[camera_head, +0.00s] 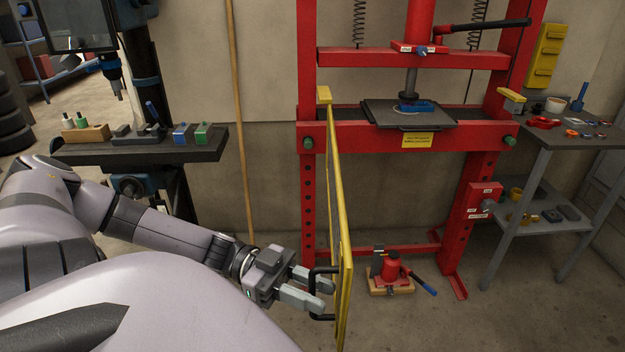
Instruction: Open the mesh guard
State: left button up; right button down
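The mesh guard (341,230) is a tall yellow-framed panel on the left post of the red press. I see it nearly edge-on, standing out from the press towards me, so its mesh face hardly shows. A black U-shaped handle (323,317) sticks out from its left side, low down. My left gripper (326,293) is at this handle, with its two grey fingers apart and the handle's bar between or close beside them. A gap shows between the fingers; firm contact cannot be made out. My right gripper is not in view.
The red press (385,136) stands behind, its front opening uncovered. A wooden pole (240,120) leans on the wall.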

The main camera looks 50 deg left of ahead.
pick_arm(q)
jog(key=shift+a, duration=0.1)
jog(key=p+v, duration=0.1)
jog(key=v, duration=0.6)
jog(key=shift+p, duration=0.35)
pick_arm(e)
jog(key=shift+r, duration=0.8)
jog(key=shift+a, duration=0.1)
